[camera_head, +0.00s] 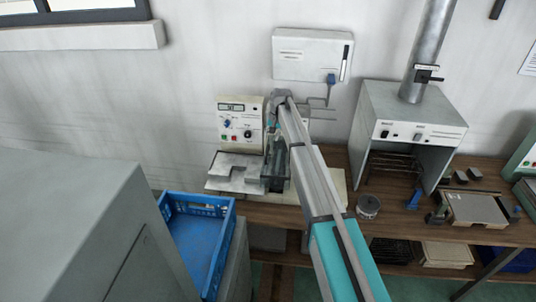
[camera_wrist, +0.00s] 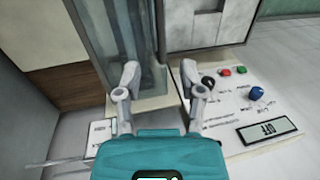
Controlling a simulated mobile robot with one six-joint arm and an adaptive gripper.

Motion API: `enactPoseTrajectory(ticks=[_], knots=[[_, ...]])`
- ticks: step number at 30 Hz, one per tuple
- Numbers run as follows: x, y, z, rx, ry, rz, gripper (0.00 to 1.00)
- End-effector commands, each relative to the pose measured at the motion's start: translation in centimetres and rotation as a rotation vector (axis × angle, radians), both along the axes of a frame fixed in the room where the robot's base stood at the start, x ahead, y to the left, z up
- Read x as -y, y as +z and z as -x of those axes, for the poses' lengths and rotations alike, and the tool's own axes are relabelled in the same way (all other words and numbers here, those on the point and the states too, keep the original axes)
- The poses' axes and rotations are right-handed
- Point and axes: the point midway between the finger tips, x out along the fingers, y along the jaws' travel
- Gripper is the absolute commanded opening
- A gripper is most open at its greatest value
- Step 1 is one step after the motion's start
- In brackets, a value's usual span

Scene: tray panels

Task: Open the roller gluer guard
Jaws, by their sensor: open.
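The roller gluer (camera_head: 238,125) stands on the bench against the wall, with a cream control panel and a grey metal bed. In the wrist view its panel (camera_wrist: 228,100) shows red, green, blue and black controls and a small display. A translucent grey-blue guard (camera_wrist: 122,45) stands at the upper left of the wrist view, with a thin dark bar at its right edge. My gripper (camera_wrist: 160,78) is open and empty, its fingertips in front of the guard's lower right part. Whether they touch it, I cannot tell. In the head view my arm hides part of the machine.
A blue crate (camera_head: 204,206) stands left of the bench, beside a large grey cabinet (camera_head: 75,225). Right of my arm are a round tin (camera_head: 368,206), a fume hood (camera_head: 407,112) with a duct, and a tray (camera_head: 476,209). A wall box (camera_head: 312,55) hangs above.

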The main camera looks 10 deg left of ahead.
Motion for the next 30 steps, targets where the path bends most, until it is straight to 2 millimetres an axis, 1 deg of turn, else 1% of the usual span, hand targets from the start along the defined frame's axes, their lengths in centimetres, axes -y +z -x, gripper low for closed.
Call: enactPoseTrajectory(ticks=[1,3,24,30], knots=[[-0.1,-0.8,0.0,0.000,0.000,0.000,0.51],[-0.2,-1.3,0.0,0.000,0.000,0.000,0.51],[-1.3,-6.6,0.0,0.000,0.001,0.000,0.51],[-1.6,-7.6,0.0,0.000,0.001,0.000,0.51]])
